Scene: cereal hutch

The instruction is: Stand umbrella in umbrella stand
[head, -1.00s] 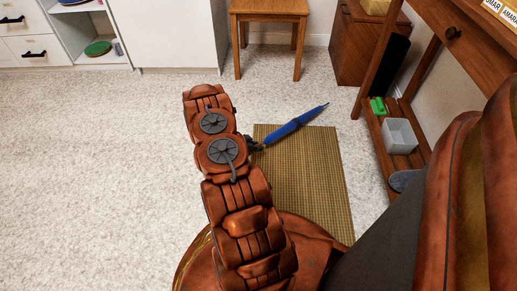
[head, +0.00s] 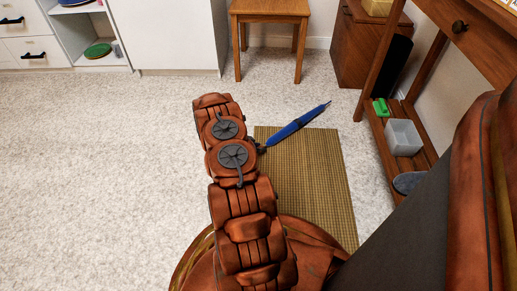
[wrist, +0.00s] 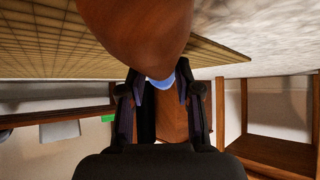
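The blue umbrella (head: 296,127) is furled and slants away to the upper right in the head view, across the far part of the woven mat. Its near end meets my dark gripper (head: 258,147), which is mostly behind my arm. In the wrist view, blue umbrella fabric (wrist: 184,70) shows between the two fingertips of my gripper (wrist: 163,84), which look closed against its sides. A large rounded brown shape (wrist: 135,25) fills the top of that view; I cannot tell if it is the handle. The height above the floor is unclear. I cannot identify an umbrella stand.
The woven mat (head: 310,195) lies on pale carpet. A wooden table (head: 405,160) at right has a low shelf with a grey bin (head: 402,137) and a green object (head: 380,108). A stool (head: 270,12) and brown cabinet (head: 362,45) stand behind. Carpet at left is clear.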

